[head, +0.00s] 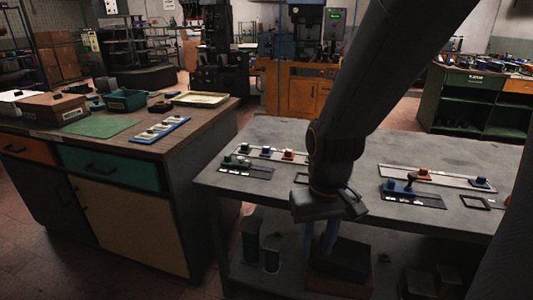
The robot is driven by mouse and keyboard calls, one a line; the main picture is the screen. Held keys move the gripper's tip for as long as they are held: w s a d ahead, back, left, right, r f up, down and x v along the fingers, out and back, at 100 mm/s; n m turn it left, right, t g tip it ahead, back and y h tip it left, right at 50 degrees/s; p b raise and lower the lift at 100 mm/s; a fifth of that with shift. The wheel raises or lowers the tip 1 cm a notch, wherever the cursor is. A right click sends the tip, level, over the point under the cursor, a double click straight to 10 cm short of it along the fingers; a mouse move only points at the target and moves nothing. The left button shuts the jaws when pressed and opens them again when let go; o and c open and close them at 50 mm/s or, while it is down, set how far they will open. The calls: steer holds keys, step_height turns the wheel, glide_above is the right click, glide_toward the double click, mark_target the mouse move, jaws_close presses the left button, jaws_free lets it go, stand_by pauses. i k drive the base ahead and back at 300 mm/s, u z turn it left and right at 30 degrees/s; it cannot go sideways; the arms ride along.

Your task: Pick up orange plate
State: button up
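Two small orange pieces with dark tops show in the head view. One orange piece (288,155) sits at the right end of a pale strip on the left of the grey table. The other orange piece (424,174) sits on a long pale strip on the right of the table. I cannot tell which is the orange plate. My gripper (318,240) points down in front of the table's front edge, between and nearer than both pieces. Its two bluish fingers look apart with nothing seen between them. My arm hides the middle of the table.
The grey table (350,220) also holds green and blue pieces (266,151), dark labelled strips (413,196) and an empty dark frame (475,202). A wooden-topped cabinet (200,125) stands to the left, with a narrow gap between.

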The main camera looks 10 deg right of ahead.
mark_target(423, 174)
steer(key=z, duration=1.3)
steer(key=k, duration=0.5)
steer(key=z, duration=0.5)
steer(key=i, duration=1.65)
steer(key=u, duration=0.9)
